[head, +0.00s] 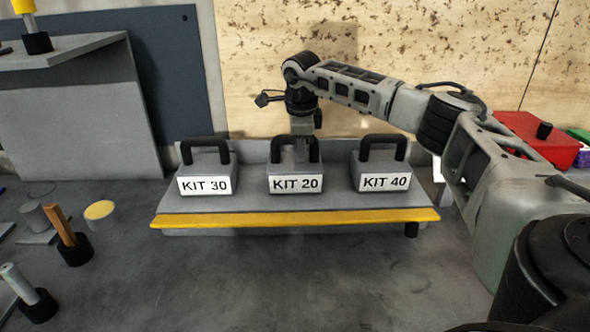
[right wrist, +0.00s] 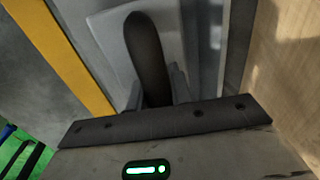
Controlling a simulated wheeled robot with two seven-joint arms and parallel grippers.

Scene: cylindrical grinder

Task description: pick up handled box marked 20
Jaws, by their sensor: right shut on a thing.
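The box marked KIT 20 (head: 295,178) stands in the middle of a grey shelf, between two like boxes in the head view. It is grey with a white label and a black handle. My right gripper (head: 304,145) comes down from above and is shut on its handle. In the right wrist view the dark handle (right wrist: 148,55) runs in between the fingers, with the grey box top around it. The box appears to rest on the shelf. My left gripper is not in view.
The KIT 30 box (head: 206,182) stands to the left and the KIT 40 box (head: 384,180) to the right, both close by. The shelf (head: 240,204) has a yellow front edge (head: 330,217). A speckled wall panel (head: 400,40) rises behind. A red box (head: 538,138) is at the right.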

